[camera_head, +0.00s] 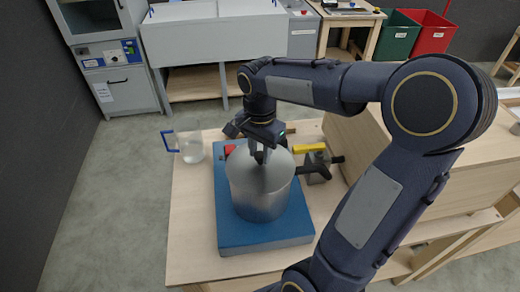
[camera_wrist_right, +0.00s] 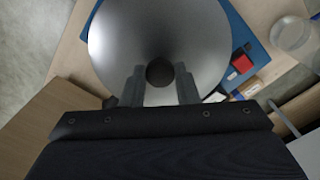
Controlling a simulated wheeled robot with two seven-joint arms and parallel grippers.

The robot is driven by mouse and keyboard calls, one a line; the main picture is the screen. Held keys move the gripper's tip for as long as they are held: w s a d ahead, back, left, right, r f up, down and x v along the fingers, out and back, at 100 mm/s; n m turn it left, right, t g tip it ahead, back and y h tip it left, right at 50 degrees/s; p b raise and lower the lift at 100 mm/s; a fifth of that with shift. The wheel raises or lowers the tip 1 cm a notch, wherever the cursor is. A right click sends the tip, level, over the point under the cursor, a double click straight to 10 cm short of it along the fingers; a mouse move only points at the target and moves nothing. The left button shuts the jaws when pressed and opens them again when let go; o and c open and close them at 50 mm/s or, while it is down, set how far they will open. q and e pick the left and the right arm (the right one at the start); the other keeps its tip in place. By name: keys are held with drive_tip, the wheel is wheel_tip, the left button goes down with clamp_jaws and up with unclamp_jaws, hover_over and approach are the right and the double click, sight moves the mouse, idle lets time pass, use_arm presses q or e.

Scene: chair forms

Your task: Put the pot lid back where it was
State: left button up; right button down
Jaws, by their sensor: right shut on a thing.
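The steel pot (camera_head: 262,207) stands upright on a blue slab on the wooden table. Its round grey lid (camera_head: 243,170) is at the pot's top, roughly level; I cannot tell whether it rests fully on the rim. My right gripper (camera_head: 262,157) comes down from above onto the middle of the lid. In the right wrist view the lid (camera_wrist_right: 160,30) fills the upper middle, and its dark round knob (camera_wrist_right: 160,72) is between the two fingers of my right gripper (camera_wrist_right: 160,80). My left gripper is not in view.
The blue slab (camera_head: 232,240) extends around the pot. A clear jug (camera_head: 190,148) with a blue handle stands at the table's left back corner. A yellow object (camera_head: 309,148) and a dark clamp-like tool (camera_head: 318,168) lie right of the pot. The table (camera_head: 193,235) is bare at left front.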

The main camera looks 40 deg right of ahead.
sight(260, 155)
drive_tip(key=shift+f+b, duration=0.3)
drive_tip(key=shift+f, duration=0.15)
drive_tip(key=c, duration=1)
unclamp_jaws()
drive_tip(key=shift+c, duration=0.2)
wheel_tip(260, 155, up, 8)
drive_tip(key=shift+f, duration=0.1)
drive_tip(key=s+a+f+n+t+y, duration=0.3)
drive_tip(key=s+a+f+n+t, duration=0.2)
drive_tip(key=s+a+n, duration=0.6)
drive_tip(key=s+f+n, duration=0.2)
drive_tip(key=s, duration=0.1)
drive_tip(key=shift+t+y, duration=0.3)
drive_tip(key=shift+y, duration=0.1)
